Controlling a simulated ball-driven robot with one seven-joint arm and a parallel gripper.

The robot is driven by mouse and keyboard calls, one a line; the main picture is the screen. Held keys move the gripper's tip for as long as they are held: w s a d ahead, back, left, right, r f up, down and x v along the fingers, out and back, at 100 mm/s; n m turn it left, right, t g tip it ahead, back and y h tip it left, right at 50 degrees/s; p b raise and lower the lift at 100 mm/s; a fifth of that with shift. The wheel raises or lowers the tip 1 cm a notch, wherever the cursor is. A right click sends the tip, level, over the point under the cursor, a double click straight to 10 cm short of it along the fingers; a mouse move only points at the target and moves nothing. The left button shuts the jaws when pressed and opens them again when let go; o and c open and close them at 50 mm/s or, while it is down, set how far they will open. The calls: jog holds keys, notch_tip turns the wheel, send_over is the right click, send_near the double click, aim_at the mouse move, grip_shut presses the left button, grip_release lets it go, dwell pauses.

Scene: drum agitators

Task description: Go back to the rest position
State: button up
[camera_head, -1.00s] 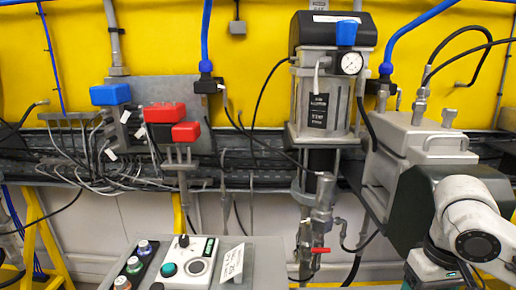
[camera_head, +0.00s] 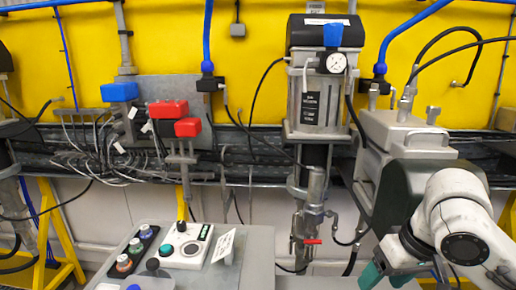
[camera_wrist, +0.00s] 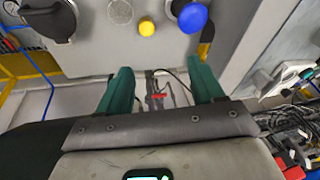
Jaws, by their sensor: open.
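My gripper (camera_head: 385,275) is at the lower right of the head view, at the end of my white and dark arm. Its teal fingers point down. In the wrist view the two teal fingers (camera_wrist: 160,85) stand wide apart with nothing held between them. A small red valve handle (camera_wrist: 158,96) shows in the gap, at a distance below. In the head view that red handle (camera_head: 312,241) is on the pipe left of my gripper, apart from it.
A grey control box (camera_head: 240,270) with knobs stands front left. A grey pump with a gauge (camera_head: 336,62) hangs centre. A grey machine housing (camera_head: 395,135) is behind my arm. Red (camera_head: 168,108) and blue (camera_head: 120,92) handles are on the wall at left.

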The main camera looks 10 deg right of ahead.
jog(key=w+a+r+n+t+y, duration=0.15)
jog(key=w+a+t+y, duration=0.3)
jog(key=a, duration=0.65)
notch_tip(320, 180, down, 7)
jog(key=s+a+m, duration=0.1)
jog(key=s+a, duration=0.1)
jog(key=a, duration=0.1)
jog(key=s+d+f+g+h+b, duration=0.2)
jog(key=s+d+f+b, duration=0.1)
jog(key=s+f, duration=0.6)
jog(key=s+d+f+g+h+b, duration=0.2)
jog(key=s+d+f+b, duration=0.1)
jog(key=s+f, duration=0.6)
jog(key=s+d+f+g+h+b, duration=0.2)
jog(key=s+f, duration=0.7)
jog(key=f, duration=0.5)
jog(key=shift+s+d+b, duration=0.25)
jog(key=shift+d+b, duration=0.45)
jog(key=shift+b, duration=0.3)
